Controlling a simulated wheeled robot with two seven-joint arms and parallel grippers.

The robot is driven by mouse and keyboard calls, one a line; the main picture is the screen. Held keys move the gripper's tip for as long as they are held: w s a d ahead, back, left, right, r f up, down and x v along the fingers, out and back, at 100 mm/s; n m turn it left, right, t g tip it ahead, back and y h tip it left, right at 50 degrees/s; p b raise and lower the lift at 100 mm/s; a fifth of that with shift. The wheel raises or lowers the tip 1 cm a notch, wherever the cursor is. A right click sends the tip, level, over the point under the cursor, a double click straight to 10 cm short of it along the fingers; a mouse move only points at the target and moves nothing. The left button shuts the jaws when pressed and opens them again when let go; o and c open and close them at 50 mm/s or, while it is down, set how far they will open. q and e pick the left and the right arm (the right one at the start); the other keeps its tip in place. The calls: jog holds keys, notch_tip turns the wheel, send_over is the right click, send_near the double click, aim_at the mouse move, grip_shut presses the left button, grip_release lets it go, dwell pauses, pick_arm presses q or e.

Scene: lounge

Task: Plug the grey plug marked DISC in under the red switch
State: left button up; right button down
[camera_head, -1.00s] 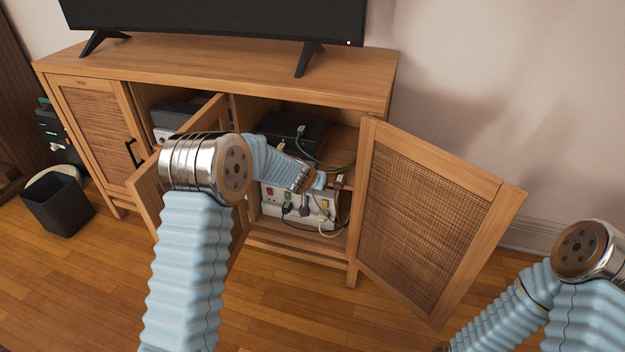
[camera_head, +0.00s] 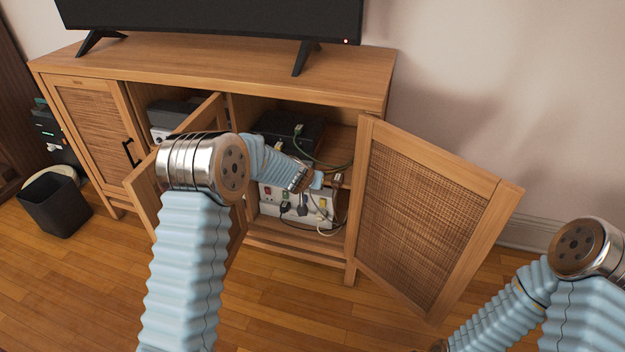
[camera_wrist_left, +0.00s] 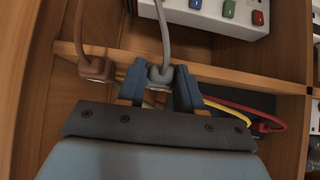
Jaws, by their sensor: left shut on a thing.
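My left gripper (camera_wrist_left: 158,88) is shut on a grey plug (camera_wrist_left: 159,74) with a grey cord, seen in the left wrist view. No DISC marking can be read on it. In the head view this gripper (camera_head: 316,181) is inside the open cabinet, just above and in front of the white power strip (camera_head: 268,207); the plug is too small to make out there. The strip (camera_wrist_left: 215,22) has blue, green and red switches; the red switch (camera_wrist_left: 258,17) shows in the left wrist view. The sockets are mostly out of that view.
A brown plug (camera_wrist_left: 96,68) on a brown cord is close beside the held plug. Dark plugs (camera_head: 286,208) and loose cords are at the strip. A wooden shelf edge (camera_wrist_left: 230,75) crosses behind the gripper. The open rattan door (camera_head: 425,215) stands to the right.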

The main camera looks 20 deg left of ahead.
pick_arm(q)
jog(key=shift+s+r+b, duration=0.2)
jog(key=shift+s+b, duration=0.1)
jog(key=shift+s, duration=0.5)
jog(key=shift+s+r+b, duration=0.15)
jog(key=shift+s+b, duration=0.1)
jog(key=shift+s, duration=0.5)
jog(key=shift+s+r+b, duration=0.2)
jog(key=shift+s+b, duration=0.1)
jog(key=shift+s, duration=0.5)
jog(key=s+f, duration=0.3)
jog(key=s, duration=1.4)
jog(key=shift+s+a+f, duration=0.15)
jog(key=shift+s, duration=0.25)
